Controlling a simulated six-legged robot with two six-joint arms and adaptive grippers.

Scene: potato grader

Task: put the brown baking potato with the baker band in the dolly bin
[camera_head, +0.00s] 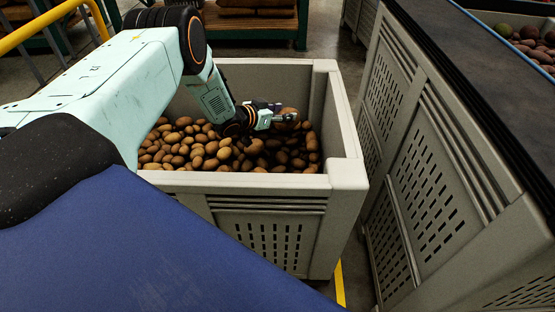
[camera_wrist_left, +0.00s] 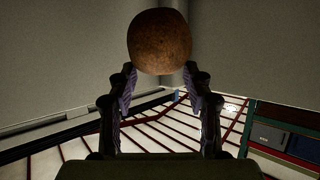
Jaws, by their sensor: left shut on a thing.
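My left gripper (camera_head: 280,117) is inside the outline of a large pale slatted bin (camera_head: 342,165), over the potatoes in its right half. It is shut on a brown potato (camera_head: 289,112). In the left wrist view the potato (camera_wrist_left: 160,40) is round and plain brown, held at the tips of my left gripper (camera_wrist_left: 159,78). No baker band can be made out on it. Many brown potatoes (camera_head: 205,150) fill the lower part of the bin. I cannot tell whether this bin is on a dolly. My right gripper is not in view.
Another pale slatted bin or wall (camera_head: 420,170) with a dark belt-like top (camera_head: 465,70) stands close on the right. Potatoes (camera_head: 535,42) lie beyond it at the top right. A yellow rail (camera_head: 45,22) is at the upper left. A narrow floor gap lies between the bins.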

